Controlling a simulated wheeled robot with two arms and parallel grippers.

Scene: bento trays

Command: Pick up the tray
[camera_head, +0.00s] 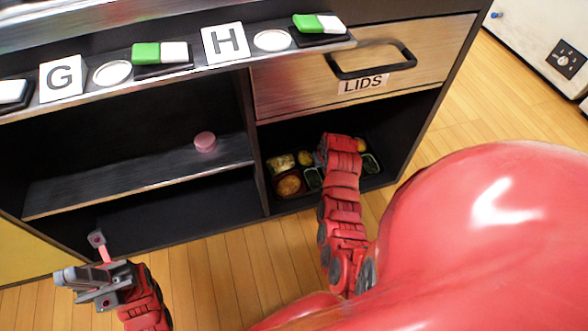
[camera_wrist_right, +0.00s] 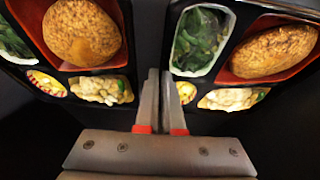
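Two dark bento trays with food sit in the lower right compartment of the cabinet, under the LIDS drawer. In the head view one tray (camera_head: 291,198) shows left of my right arm, and another is partly hidden behind that arm. In the right wrist view a tray (camera_wrist_right: 224,62) lies on the right and another (camera_wrist_right: 36,62) on the left. My right gripper (camera_wrist_right: 159,73) reaches between them, its fingers close together; whether a tray wall is between them is unclear. My left gripper (camera_head: 82,258) is open and empty, low at the left, in front of the cabinet.
A pink round item (camera_head: 205,142) lies on the left shelf. The drawer with a black handle (camera_head: 372,60) is shut above the trays. The countertop carries G and H cards, white discs and green-white blocks. The cabinet divider (camera_head: 254,150) stands left of the trays.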

